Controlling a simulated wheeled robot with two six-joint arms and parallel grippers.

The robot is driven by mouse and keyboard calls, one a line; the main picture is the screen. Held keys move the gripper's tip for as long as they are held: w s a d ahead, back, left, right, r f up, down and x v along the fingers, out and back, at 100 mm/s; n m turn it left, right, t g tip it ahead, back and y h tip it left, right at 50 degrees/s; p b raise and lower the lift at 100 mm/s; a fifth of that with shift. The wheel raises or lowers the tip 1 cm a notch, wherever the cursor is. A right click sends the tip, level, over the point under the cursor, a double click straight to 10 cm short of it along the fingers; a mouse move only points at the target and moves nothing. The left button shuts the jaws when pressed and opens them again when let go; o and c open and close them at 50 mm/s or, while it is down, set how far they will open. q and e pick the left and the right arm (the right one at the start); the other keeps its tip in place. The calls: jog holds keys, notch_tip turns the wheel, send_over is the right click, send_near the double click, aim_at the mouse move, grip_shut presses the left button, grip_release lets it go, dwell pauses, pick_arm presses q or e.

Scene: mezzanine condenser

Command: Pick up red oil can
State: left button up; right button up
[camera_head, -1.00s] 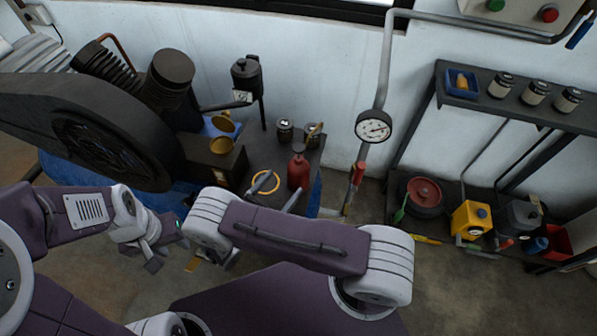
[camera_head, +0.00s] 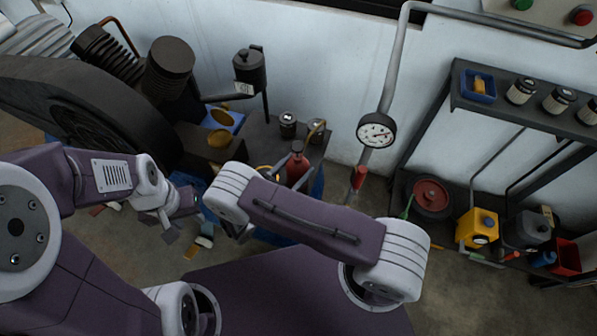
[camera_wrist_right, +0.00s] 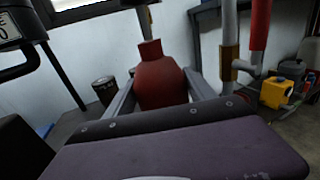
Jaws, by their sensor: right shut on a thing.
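The red oil can (camera_head: 297,168) stands out behind my right arm in the head view, at the workbench's right end; its lower part is hidden by my arm. In the right wrist view the red oil can (camera_wrist_right: 160,80) sits between the two fingers of my right gripper (camera_wrist_right: 160,92), which is shut on it. Whether the can touches the bench is hidden. My left gripper (camera_head: 178,222) is at the left over the floor, away from the can; its jaws are too small to read.
A pressure gauge (camera_head: 376,130) on a wall pipe with a red handle (camera_head: 358,178) is right of the can. Dark tins (camera_head: 288,125) stand behind it. A shelf rack (camera_head: 520,104) at the right holds a yellow can (camera_head: 477,228). The large dark flywheel (camera_head: 90,110) is at the left.

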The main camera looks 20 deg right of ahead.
aim_at(298, 146)
jog(key=shift+w+d+f, duration=0.15)
jog(key=shift+d, duration=0.1)
grip_shut()
notch_tip(298, 146, up, 10)
jog(key=shift+r+p, duration=0.1)
jog(key=shift+p, duration=1.05)
